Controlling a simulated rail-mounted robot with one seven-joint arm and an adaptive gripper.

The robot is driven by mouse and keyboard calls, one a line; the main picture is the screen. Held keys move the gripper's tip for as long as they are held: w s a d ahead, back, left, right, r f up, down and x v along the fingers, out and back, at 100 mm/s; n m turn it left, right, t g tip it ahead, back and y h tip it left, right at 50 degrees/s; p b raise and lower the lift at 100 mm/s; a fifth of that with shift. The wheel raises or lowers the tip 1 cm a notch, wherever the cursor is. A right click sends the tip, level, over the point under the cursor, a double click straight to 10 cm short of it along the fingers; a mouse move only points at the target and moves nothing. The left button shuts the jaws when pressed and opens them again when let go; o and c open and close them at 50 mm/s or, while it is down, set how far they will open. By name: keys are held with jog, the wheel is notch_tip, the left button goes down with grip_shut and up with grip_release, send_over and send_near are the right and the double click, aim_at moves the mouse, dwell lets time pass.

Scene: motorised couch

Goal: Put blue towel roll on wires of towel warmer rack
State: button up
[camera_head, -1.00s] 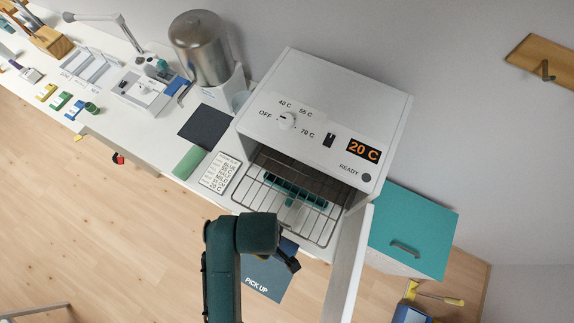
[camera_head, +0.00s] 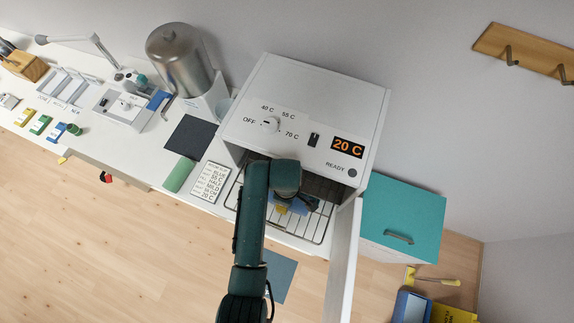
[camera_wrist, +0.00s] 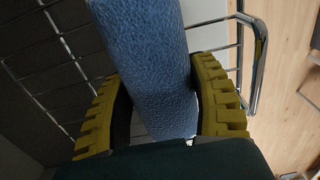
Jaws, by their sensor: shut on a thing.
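The blue towel roll (camera_wrist: 150,65) is a textured cylinder between the yellow-padded fingers of my gripper (camera_wrist: 160,115) in the wrist view. My gripper (camera_head: 288,208) is shut on it and sits over the front part of the pulled-out wire rack (camera_head: 315,232), at the mouth of the white towel warmer (camera_head: 325,92). Only a little blue of the roll shows in the head view, as my arm hides much of it. Wires and the chrome rim (camera_wrist: 262,65) run behind the roll in the wrist view. I cannot tell whether the roll touches the wires.
The warmer's open door (camera_head: 345,262) stands right of the rack. A teal-topped cabinet (camera_head: 402,213) is further right. A printed list card (camera_head: 210,182), a green roll (camera_head: 180,175) and a dark mat (camera_head: 192,136) lie left. A blue-grey mat (camera_head: 280,275) is partly hidden below my arm.

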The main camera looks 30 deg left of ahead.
jog(key=shift+w+f, duration=0.3)
jog(key=shift+f, duration=0.05)
jog(key=shift+f, duration=0.1)
jog(key=o, duration=1.2)
notch_tip(320, 180, up, 8)
jog(key=shift+f, duration=0.15)
